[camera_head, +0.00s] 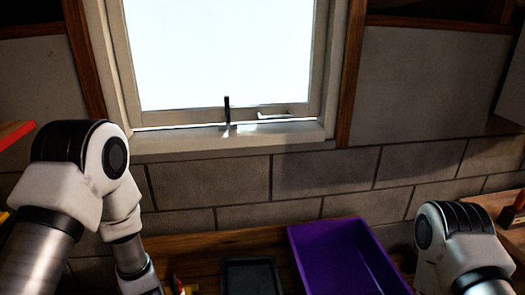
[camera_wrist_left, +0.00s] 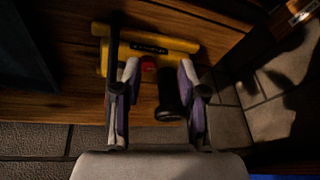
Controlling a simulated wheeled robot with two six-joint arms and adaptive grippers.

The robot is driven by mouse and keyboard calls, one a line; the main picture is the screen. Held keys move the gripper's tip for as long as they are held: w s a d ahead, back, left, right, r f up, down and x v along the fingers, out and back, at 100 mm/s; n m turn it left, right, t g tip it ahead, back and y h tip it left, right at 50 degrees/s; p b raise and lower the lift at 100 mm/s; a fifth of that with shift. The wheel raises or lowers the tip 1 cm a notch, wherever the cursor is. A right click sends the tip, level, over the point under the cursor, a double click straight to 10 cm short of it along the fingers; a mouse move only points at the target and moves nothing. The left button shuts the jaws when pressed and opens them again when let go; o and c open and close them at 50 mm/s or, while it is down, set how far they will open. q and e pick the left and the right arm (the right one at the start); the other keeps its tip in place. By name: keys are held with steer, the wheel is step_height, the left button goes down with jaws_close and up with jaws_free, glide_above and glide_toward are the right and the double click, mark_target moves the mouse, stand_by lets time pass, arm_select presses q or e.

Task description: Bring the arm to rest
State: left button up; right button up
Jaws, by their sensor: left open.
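My left arm comes in from the left in the head view and bends down past the bottom edge, so its gripper is out of that view. In the left wrist view my left gripper (camera_wrist_left: 158,75) is open, its two fingers apart with nothing clearly held. A yellow tool (camera_wrist_left: 150,42) with a dark handle and a red spot lies on the wooden surface just beyond and between the fingertips. I cannot tell whether the fingers touch it. My right arm shows at the lower right of the head view; its gripper is out of view.
A purple bin (camera_head: 345,262) and a dark tray (camera_head: 251,275) stand on the wooden worktop (camera_head: 205,247) between my arms. A window (camera_head: 220,55) and a grey block wall (camera_head: 320,172) are behind. A red-edged shelf (camera_head: 15,132) juts in at the left.

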arm_select(q)
steer(key=s+f+m, duration=0.1)
steer(key=s+f, duration=0.1)
steer(key=s, duration=0.1)
steer(key=s+d+f+m+g, duration=0.1)
steer(key=s+f, duration=0.1)
steer(key=s, duration=0.1)
steer(key=s+f+h, duration=0.1)
steer(key=s+f, duration=0.1)
steer(key=s, duration=0.1)
steer(key=shift+s+d+f+m+g, duration=0.1)
steer(key=shift+s+d+m+g, duration=0.1)
steer(key=shift+s+m+g, duration=0.15)
steer(key=s+d+f+m+g+h+b, duration=0.1)
steer(key=s+d+f+m+g+h, duration=0.2)
steer(key=s, duration=0.8)
step_height(320, 180, down, 8)
steer(key=t+y+b, duration=0.1)
steer(key=b, duration=0.5)
steer(key=shift+w+d+r+t, duration=0.25)
steer(key=shift+w+d+t, duration=0.05)
steer(key=shift+t, duration=0.05)
